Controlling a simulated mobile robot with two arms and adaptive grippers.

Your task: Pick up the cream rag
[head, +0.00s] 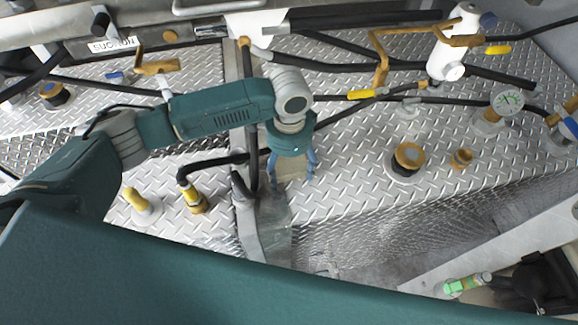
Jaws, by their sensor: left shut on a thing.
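My left gripper (291,164) points down over the diamond-plate deck near the middle of the head view. Its two blue fingers are on either side of a pale cream-tan cloth, the cream rag (291,170), and are shut on it. Only a small part of the rag shows, below the gripper's teal body. I cannot tell whether the rag still touches the deck. My right gripper is not in view.
A grey metal bracket (262,225) stands just below the gripper. Brass fittings (408,157) and a round gauge (508,102) are at the right. A yellow-handled valve (368,93) and black hoses run behind. Bare plate (345,175) lies right of the gripper.

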